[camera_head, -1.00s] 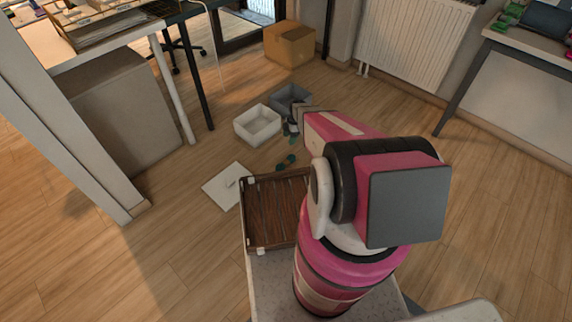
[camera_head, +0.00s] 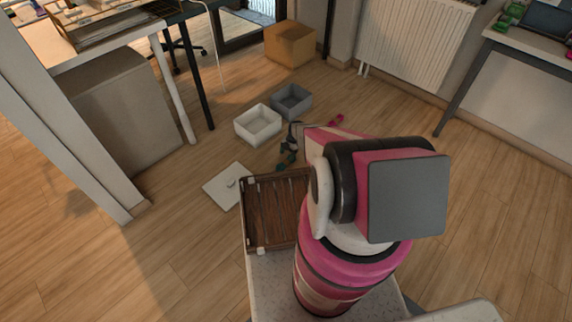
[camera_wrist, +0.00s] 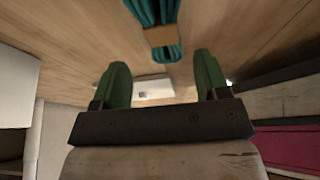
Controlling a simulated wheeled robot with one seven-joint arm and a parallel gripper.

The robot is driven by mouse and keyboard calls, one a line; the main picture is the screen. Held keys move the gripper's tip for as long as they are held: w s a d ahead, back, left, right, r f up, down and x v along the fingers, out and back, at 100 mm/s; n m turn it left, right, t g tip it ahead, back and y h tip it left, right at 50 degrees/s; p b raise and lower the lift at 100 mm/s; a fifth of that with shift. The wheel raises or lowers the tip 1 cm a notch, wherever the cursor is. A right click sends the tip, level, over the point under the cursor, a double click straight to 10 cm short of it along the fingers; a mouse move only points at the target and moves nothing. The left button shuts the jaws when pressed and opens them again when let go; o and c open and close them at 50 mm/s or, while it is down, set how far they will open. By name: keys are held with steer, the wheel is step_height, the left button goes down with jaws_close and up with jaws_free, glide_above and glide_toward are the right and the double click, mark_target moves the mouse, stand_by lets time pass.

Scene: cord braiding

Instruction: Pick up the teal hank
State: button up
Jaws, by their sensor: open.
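The teal hank (camera_head: 281,167) lies on the wood floor in the head view, just in front of my gripper (camera_head: 290,149). In the wrist view the teal hank (camera_wrist: 157,14) shows at the top centre, with a tan band (camera_wrist: 162,36) around its strands. My gripper (camera_wrist: 164,80) has its two green fingers spread wide, with nothing between them. The hank is beyond the fingertips, and I see no contact. Part of the hank is cut off by the top edge of the wrist view.
A white bin (camera_head: 257,125) and a grey bin (camera_head: 291,101) stand on the floor behind. A white board (camera_head: 222,188) lies at left. A brown slatted tray (camera_head: 268,212) is near my base. A pink item (camera_head: 337,120) lies beyond my arm. Floor at right is clear.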

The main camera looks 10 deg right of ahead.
mark_target(286, 161)
steer(key=x, duration=0.3)
steer(key=d+x, duration=0.1)
steer(key=x, duration=0.1)
steer(key=shift+w+f, duration=0.1)
steer(key=shift+f, duration=0.05)
steer(key=c, duration=1)
steer(key=shift+c, duration=0.2)
